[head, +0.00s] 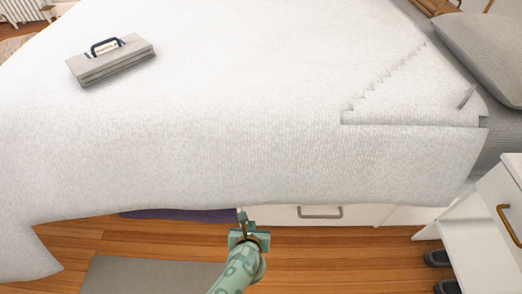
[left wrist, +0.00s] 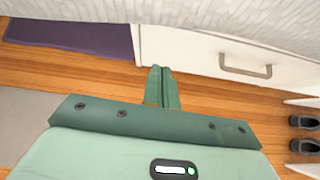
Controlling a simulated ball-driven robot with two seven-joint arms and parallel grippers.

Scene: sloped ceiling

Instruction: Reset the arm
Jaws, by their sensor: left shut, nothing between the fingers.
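My left gripper (head: 242,216) is at the bottom middle of the head view, low beside the near edge of the bed, in front of the white drawer base. In the left wrist view its fingers (left wrist: 162,72) are together with nothing between them. The fingertips point toward the drawer front (left wrist: 205,55), and I cannot tell whether they touch it. My green left arm (head: 240,270) comes up from the bottom edge. My right gripper is in neither view.
A bed with a white cover (head: 240,110) fills most of the head view. A grey case with a black handle (head: 110,62) lies on it. A white nightstand (head: 490,225) stands at right, with dark shoes (head: 440,258) beside it. A purple mat (head: 180,215) lies under the bed edge.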

